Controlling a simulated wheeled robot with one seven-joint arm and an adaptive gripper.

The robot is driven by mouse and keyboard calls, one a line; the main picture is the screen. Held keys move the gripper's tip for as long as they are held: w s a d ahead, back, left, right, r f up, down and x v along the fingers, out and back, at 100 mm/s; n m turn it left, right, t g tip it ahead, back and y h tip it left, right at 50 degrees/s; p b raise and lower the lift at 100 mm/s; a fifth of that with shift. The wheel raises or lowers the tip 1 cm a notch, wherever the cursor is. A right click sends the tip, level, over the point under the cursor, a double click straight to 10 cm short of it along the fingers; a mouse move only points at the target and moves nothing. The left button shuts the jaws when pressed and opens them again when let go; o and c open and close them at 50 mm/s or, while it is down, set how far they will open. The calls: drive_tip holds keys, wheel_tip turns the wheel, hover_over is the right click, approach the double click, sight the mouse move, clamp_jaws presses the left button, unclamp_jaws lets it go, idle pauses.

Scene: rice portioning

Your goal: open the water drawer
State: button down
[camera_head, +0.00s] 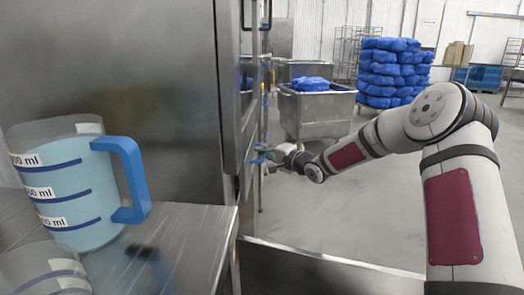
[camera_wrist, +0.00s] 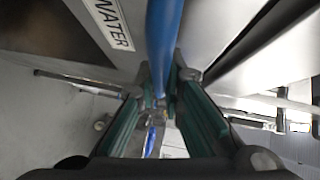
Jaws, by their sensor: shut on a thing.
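In the wrist view, the water drawer's grey metal front (camera_wrist: 60,25) carries a white WATER label (camera_wrist: 108,22). A blue bar handle (camera_wrist: 162,35) runs beside the label. My gripper (camera_wrist: 162,88) has its green-padded fingers on both sides of this blue bar and is shut on it. In the head view, my gripper (camera_head: 272,157) is at the right edge of the tall steel cabinet (camera_head: 120,75). The drawer front is seen too edge-on there to tell how far it is open.
A jug with a blue handle (camera_head: 132,180) stands on the steel counter (camera_head: 190,235) at left, with another clear container below it. A steel bin (camera_head: 318,112) with blue bags is behind my gripper. Stacked blue sacks (camera_head: 392,70) stand farther back. Grey floor is open around my arm.

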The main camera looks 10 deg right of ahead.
drive_tip(key=s+d+p, duration=0.4)
drive_tip(key=d+p, duration=0.1)
drive_tip(key=d, duration=0.7)
drive_tip(key=s+d+p, duration=0.4)
drive_tip(key=d+p, duration=0.2)
drive_tip(key=d, duration=0.6)
drive_tip(key=shift+f, duration=0.1)
drive_tip(key=c, duration=2)
unclamp_jaws()
drive_tip(key=shift+o, duration=0.2)
drive_tip(key=v, duration=1.2)
drive_tip(key=shift+d, duration=0.1)
drive_tip(key=shift+w, duration=0.15)
